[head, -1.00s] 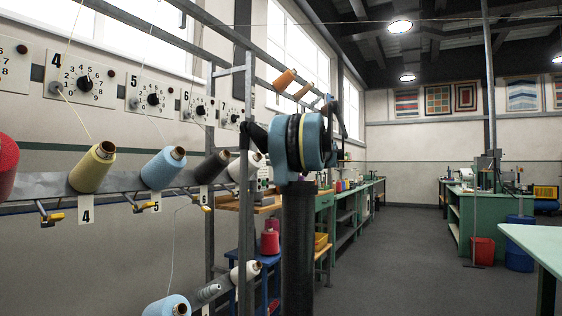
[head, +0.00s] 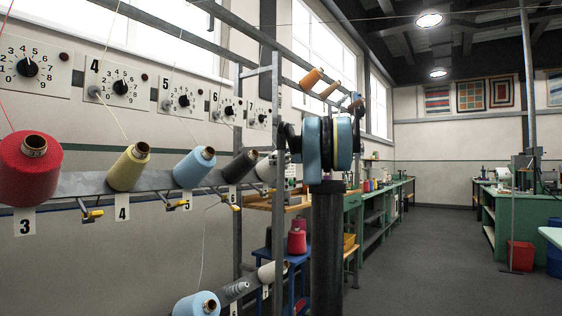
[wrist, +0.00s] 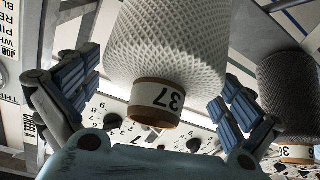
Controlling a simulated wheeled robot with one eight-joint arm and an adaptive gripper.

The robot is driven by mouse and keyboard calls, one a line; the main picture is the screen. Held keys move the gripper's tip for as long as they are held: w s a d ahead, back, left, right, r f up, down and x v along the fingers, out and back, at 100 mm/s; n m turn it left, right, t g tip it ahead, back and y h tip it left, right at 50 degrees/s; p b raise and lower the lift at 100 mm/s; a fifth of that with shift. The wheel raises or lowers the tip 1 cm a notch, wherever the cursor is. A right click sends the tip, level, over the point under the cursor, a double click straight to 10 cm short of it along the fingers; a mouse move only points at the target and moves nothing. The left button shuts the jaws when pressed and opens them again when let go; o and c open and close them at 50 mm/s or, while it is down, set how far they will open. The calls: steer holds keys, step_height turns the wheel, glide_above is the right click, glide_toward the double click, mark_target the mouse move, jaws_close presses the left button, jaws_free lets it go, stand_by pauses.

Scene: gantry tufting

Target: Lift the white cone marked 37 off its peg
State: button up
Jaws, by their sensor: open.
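The white cone marked 37 (wrist: 165,45) fills the top middle of the wrist view. My gripper (wrist: 157,92) is open, with one blue-padded finger on each side of the cone. A gap shows at the left finger; the right finger is close to the winding, and I cannot tell if it touches. The peg is hidden. In the head view, a white cone (head: 265,169) shows partly behind a grey upright; its number is not readable. My gripper is not clearly seen there.
A dark cone marked 36 (wrist: 290,95) stands at the right in the wrist view. In the head view, red (head: 30,175), yellow (head: 127,170) and blue (head: 192,169) cones line the rail at left, below dial panels. Grey floor (head: 430,260) is open at right.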

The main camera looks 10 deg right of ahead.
steer(key=c, duration=1.7)
steer(key=shift+s+d+r, duration=0.35)
steer(key=shift+d+r, duration=0.05)
steer(key=shift+r, duration=0.1)
steer(key=s+d+r, duration=0.7)
steer(key=shift+s+d+r, duration=0.3)
steer(key=shift+s+d, duration=0.05)
stand_by(1.6)
